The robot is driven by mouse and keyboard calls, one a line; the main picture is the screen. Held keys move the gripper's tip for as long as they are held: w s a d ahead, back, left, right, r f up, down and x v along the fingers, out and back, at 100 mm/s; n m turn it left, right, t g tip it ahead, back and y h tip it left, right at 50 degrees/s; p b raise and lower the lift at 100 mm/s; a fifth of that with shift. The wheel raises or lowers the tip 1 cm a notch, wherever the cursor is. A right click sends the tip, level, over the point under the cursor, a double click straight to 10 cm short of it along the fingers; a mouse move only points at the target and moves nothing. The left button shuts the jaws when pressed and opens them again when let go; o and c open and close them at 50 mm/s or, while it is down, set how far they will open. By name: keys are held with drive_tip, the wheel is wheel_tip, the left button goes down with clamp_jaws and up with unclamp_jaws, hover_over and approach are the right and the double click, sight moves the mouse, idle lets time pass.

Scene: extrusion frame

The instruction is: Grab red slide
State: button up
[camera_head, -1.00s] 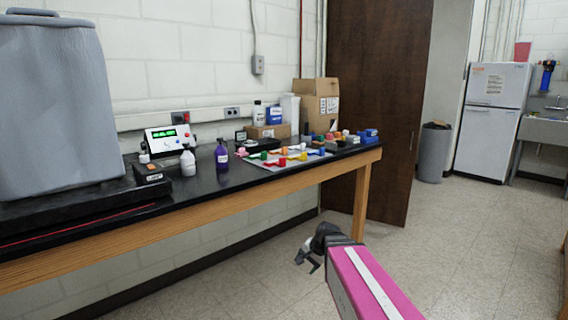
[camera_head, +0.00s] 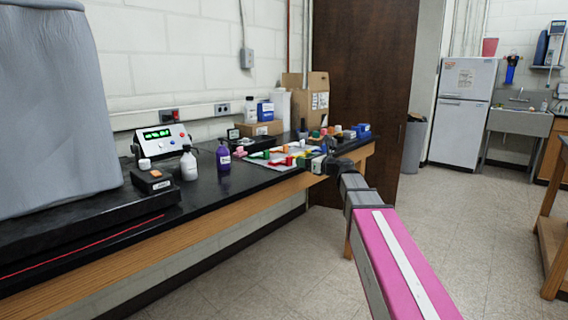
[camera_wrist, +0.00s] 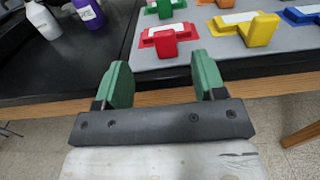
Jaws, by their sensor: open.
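The red slide (camera_wrist: 165,43) sits on the grey board (camera_wrist: 214,61) at the table's edge in the wrist view. It is a red block with a white label strip on a red base. In the head view the red slide (camera_head: 289,160) is small, among other coloured pieces. My gripper (camera_wrist: 161,84) has two green fingers, open and empty. It is in front of the table edge, apart from the red slide, which shows ahead between the fingertips. In the head view my gripper (camera_head: 324,163) is at the board's right front edge, its fingers hard to make out.
Next to the red slide stand a green piece (camera_wrist: 163,8), a yellow one (camera_wrist: 258,30) and a blue one (camera_wrist: 302,15). A purple bottle (camera_head: 223,155) and a white bottle (camera_head: 188,163) stand left on the black table. Boxes stand behind.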

sight(291, 157)
drive_tip(key=shift+f+x, duration=0.15)
drive_tip(key=shift+x, duration=1.35)
drive_tip(key=shift+f+x, duration=0.15)
drive_tip(key=shift+x, duration=1.35)
drive_tip(key=shift+f+x, duration=0.15)
drive_tip(key=shift+x, duration=1.3)
drive_tip(key=shift+w+d, duration=0.1)
drive_tip(key=shift+w, duration=0.05)
drive_tip(key=c, duration=1)
